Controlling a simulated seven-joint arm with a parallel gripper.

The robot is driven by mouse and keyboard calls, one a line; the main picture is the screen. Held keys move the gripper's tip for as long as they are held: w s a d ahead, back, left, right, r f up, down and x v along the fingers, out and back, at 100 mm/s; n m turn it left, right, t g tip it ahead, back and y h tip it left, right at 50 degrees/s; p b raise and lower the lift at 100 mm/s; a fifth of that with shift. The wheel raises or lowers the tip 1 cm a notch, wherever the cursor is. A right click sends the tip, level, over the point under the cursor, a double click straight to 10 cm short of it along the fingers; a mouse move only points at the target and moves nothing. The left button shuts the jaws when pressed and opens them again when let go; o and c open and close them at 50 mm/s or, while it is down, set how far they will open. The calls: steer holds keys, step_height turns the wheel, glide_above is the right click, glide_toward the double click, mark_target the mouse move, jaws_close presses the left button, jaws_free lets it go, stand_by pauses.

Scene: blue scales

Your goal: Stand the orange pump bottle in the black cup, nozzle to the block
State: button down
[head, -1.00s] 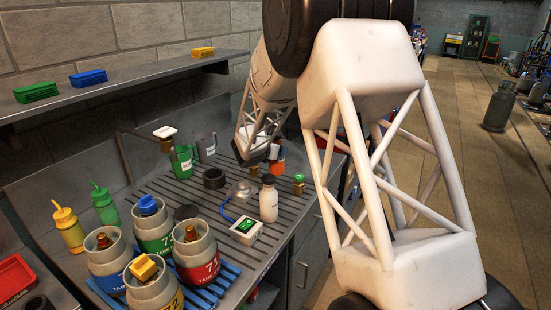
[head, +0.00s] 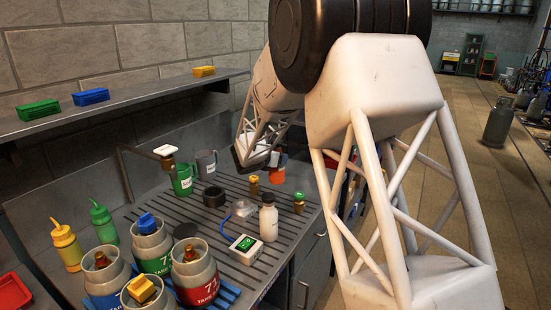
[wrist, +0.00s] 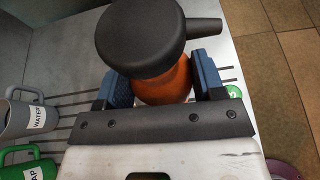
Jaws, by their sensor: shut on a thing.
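My gripper (wrist: 163,84) is shut on the orange pump bottle (wrist: 165,82), with a blue pad on each side of its body. In the wrist view its black pump head (wrist: 140,35) faces the camera and the nozzle (wrist: 205,27) points right. In the head view the orange bottle (head: 279,174) hangs over the bench's far right part, looking roughly upright; its base is hard to make out. A black, round, open cup (head: 214,197) stands on the slatted bench left of the bottle, apart from it. I cannot tell which piece is the block.
A green mug (head: 182,181) and a grey mug (head: 206,162) stand behind the cup. A post with a white top (head: 166,150) rises at left.

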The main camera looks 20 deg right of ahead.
steer(key=shift+r, duration=0.15)
steer(key=shift+w+a+r+n+t+y, duration=0.25)
steer(key=shift+r+n+t+y, duration=0.1)
steer(key=shift+r+n, duration=0.1)
steer(key=shift+w+a+r+n+t+y, duration=0.1)
steer(key=shift+a+r+n+t+y, duration=0.15)
steer(key=shift+r+n+t, duration=0.15)
steer(key=shift+a+r+n+t+y, duration=0.25)
steer(key=shift+a+r+n+y, duration=0.1)
steer(key=shift+r+n+y, duration=0.2)
steer(key=s+a+f+n+t+y, duration=0.1)
steer(key=s+a+n+t+y, duration=0.1)
steer(key=s+a+n+y, duration=0.2)
steer(key=a+n+y, duration=0.1)
steer(key=n+y, duration=0.1)
steer(key=y, duration=0.1)
steer(key=shift+a+f+n, duration=0.2)
steer(key=shift+n, duration=0.2)
stand_by(1.0)
steer(key=shift+a+y, duration=0.1)
steer(key=shift+y, duration=0.25)
stand_by(2.3)
